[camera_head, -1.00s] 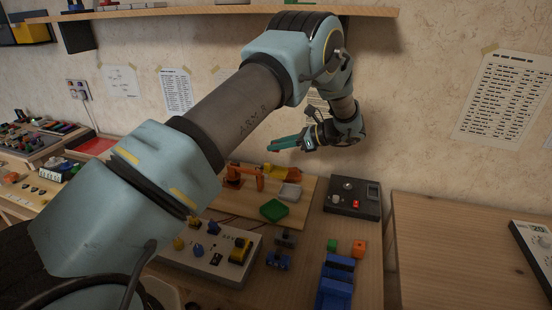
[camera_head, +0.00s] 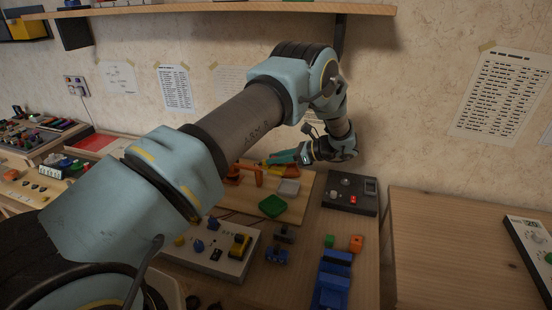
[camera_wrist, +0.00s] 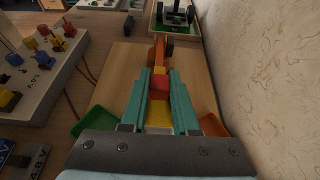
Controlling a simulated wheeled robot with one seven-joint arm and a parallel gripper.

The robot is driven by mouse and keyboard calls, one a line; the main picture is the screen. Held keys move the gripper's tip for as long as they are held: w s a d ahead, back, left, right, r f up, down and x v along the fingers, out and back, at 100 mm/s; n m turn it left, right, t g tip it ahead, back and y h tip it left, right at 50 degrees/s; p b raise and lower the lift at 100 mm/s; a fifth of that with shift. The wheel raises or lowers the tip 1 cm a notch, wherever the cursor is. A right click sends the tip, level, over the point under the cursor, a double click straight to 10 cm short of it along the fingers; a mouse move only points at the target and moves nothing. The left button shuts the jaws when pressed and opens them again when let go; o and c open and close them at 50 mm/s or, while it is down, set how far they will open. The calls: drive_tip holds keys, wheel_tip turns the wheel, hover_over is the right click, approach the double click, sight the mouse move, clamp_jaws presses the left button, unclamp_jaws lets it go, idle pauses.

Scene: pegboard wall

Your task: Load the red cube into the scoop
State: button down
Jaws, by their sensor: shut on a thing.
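My gripper (camera_wrist: 159,80) has teal fingers, closed with the red cube (camera_wrist: 160,84) between their tips in the wrist view. A yellow part (camera_wrist: 159,115), possibly the scoop, shows between the fingers below the cube; I cannot tell whether they touch. An orange jointed arm model (camera_wrist: 160,50) stands just beyond the fingertips on the wooden board (camera_wrist: 112,80). In the head view my gripper (camera_head: 276,159) is low over the back of the board, by the orange model (camera_head: 242,173). The red cube cannot be made out there.
A green tray (camera_head: 272,206) and a white tray (camera_head: 289,187) lie on the board. An orange tray (camera_wrist: 213,126) is right of my fingers in the wrist view, close to the wall (camera_wrist: 260,80). A control panel (camera_head: 216,245) is in front; a black box (camera_head: 350,193) is to the right.

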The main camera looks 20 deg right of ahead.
drive_tip(key=shift+f, duration=0.3)
drive_tip(key=c, duration=0.7)
unclamp_jaws()
drive_tip(key=shift+r, duration=0.1)
